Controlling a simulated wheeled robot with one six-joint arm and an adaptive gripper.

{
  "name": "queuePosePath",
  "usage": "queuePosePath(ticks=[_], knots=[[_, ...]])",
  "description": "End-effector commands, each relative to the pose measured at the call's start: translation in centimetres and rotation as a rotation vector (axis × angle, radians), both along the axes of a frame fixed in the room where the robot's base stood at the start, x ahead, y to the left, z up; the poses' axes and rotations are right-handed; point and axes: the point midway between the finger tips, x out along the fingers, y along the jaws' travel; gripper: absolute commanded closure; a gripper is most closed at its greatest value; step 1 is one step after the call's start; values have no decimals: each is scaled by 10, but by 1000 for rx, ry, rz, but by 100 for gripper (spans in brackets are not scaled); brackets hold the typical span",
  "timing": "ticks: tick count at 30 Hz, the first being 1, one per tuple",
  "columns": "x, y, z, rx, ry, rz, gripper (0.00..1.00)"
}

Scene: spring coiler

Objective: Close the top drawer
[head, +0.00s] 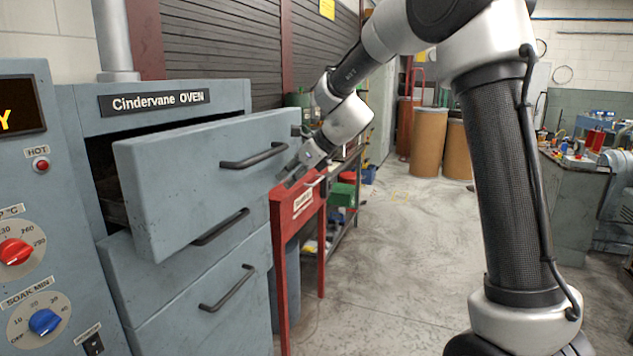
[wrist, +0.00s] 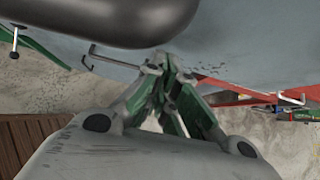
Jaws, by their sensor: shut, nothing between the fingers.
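The top drawer (head: 190,190) of the blue-grey oven is pulled out, with a dark opening showing behind its front. Its black bar handle (head: 254,157) is on the front face. My gripper (head: 287,182) is shut and empty, just to the right of the drawer front and slightly below the handle in the head view. I cannot tell whether it touches the drawer. In the wrist view the closed fingers (wrist: 172,72) point toward a blue-grey surface, with a large dark rounded shape above them that I cannot identify for sure.
Two lower drawers with black handles (head: 228,288) sit below, less far out than the top one. A red stand (head: 300,225) is close beneath my gripper. Shelving with a green bin (head: 343,193) stands behind it. The floor (head: 385,270) to the right is clear.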

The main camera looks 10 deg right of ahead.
Motion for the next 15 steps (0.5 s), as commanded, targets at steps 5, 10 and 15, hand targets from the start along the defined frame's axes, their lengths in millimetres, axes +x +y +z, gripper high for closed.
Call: queuePosePath(ticks=[5,10,15], knots=[[29,41,0,0,-1,4,100],[51,71,0,0,-1,4,100],[68,93,0,0,0,1,100]])
